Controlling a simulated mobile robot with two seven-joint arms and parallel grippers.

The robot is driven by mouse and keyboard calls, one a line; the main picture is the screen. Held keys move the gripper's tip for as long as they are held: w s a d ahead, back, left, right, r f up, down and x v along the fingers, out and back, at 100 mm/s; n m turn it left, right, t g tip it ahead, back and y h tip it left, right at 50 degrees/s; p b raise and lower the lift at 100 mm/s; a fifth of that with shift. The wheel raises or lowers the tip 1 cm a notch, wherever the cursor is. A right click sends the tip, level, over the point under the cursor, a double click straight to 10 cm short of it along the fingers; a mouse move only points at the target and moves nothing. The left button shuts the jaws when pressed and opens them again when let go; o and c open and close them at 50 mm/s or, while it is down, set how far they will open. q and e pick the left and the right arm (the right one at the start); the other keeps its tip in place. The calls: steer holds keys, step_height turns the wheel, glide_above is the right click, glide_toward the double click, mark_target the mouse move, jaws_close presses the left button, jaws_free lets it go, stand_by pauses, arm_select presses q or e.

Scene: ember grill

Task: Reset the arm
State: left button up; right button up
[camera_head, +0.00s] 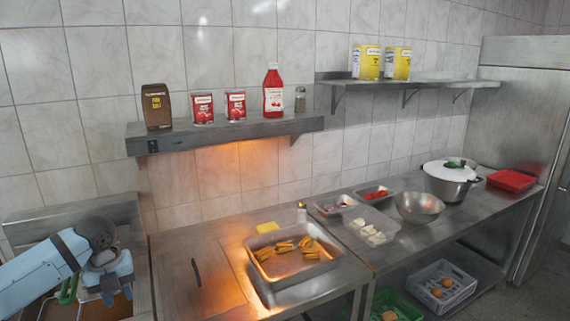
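My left arm comes in from the lower left, pale blue with dark grey bands. Its gripper (108,290) points down over the fryer (60,220) at the left end of the counter. The fingers are small and partly hidden by the wrist, so I cannot tell whether they are open or shut. A green handle (68,290) shows just left of the gripper; I cannot tell whether they touch. My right arm and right gripper are not in view.
A metal tray (265,272) of fried-looking pieces lies under the glowing shelf (225,139). A yellow item (267,228) lies behind it. Food containers, a steel bowl (419,207), a lidded pot (449,184) and a red box (511,180) stand to the right.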

arm_select(q)
steer(key=s+d+f+n+t+h, duration=0.25)
steer(key=s+d+f+n, duration=0.3)
steer(key=d+f, duration=0.4)
steer(key=s+d+f+n+t+h, duration=0.2)
steer(key=s+d+f+n+t, duration=0.15)
steer(key=d+f+n, duration=0.5)
steer(key=s+f+n+t, duration=0.2)
steer(key=s+f+n, duration=0.1)
steer(key=s+n, duration=0.3)
steer(key=s+d+f+n+t+y+p, duration=0.1)
steer(key=s+f+n, duration=0.3)
steer(key=s, duration=0.6)
steer(key=shift+s+d+n+t, duration=0.3)
steer(key=shift+n+t, duration=0.3)
steer(key=shift+n, duration=0.4)
steer(key=shift+o, duration=1.1)
steer(key=shift+s+a+n+y, duration=0.1)
steer(key=shift+s+n+y, duration=0.15)
steer(key=shift+s+n, duration=0.05)
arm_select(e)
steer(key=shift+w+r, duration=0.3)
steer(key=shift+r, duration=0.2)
